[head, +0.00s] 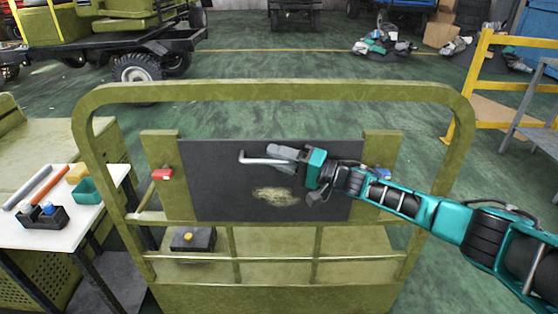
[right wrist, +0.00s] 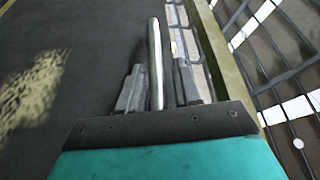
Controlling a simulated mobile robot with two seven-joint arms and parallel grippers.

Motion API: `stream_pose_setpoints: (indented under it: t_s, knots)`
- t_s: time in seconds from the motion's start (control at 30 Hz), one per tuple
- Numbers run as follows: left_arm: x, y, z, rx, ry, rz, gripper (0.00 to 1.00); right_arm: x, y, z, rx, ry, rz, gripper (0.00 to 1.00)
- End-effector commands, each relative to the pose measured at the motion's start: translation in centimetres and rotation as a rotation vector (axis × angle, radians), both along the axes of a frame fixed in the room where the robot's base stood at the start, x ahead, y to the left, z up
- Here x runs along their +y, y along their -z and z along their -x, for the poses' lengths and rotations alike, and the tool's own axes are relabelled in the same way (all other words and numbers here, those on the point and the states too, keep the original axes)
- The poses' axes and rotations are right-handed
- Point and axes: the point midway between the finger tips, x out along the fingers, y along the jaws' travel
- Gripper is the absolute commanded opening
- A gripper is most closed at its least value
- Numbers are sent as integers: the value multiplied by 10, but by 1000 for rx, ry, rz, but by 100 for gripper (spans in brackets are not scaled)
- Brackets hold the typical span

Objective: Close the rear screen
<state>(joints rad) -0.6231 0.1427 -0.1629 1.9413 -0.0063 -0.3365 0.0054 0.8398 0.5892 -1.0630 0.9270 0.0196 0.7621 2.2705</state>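The rear screen is a dark panel (head: 225,195) with a pale worn patch, upright between two olive posts inside the olive rail frame (head: 270,91). A bent metal handle (head: 256,162) shows in front of its upper middle. My right gripper (head: 285,152) is at this handle, its arm coming from the right. In the right wrist view, the metal bar (right wrist: 155,60) runs between the two fingers (right wrist: 158,88), with narrow gaps visible on both sides, so the gripper looks open around it. The gripper and forearm hide part of the screen's right side. My left gripper is not in view.
A white table (head: 55,232) with tools stands at left. A yellow railing (head: 480,75) stands at right. Open green floor lies behind the frame.

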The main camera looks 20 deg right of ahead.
Motion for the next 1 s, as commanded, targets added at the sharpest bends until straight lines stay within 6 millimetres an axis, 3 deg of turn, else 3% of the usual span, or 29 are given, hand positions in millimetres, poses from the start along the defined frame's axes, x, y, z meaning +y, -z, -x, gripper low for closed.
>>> stream_pose_setpoints:
  t_s: [0.43, 0.8, 1.0]
  knots:
    - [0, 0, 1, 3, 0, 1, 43, -7, 5, 8, 5, -4, 4, 40]
    - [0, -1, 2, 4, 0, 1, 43, -68, 14, 55, 6, -3, 5, 40]
    - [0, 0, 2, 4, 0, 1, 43, -92, 17, 74, 4, -4, 3, 40]
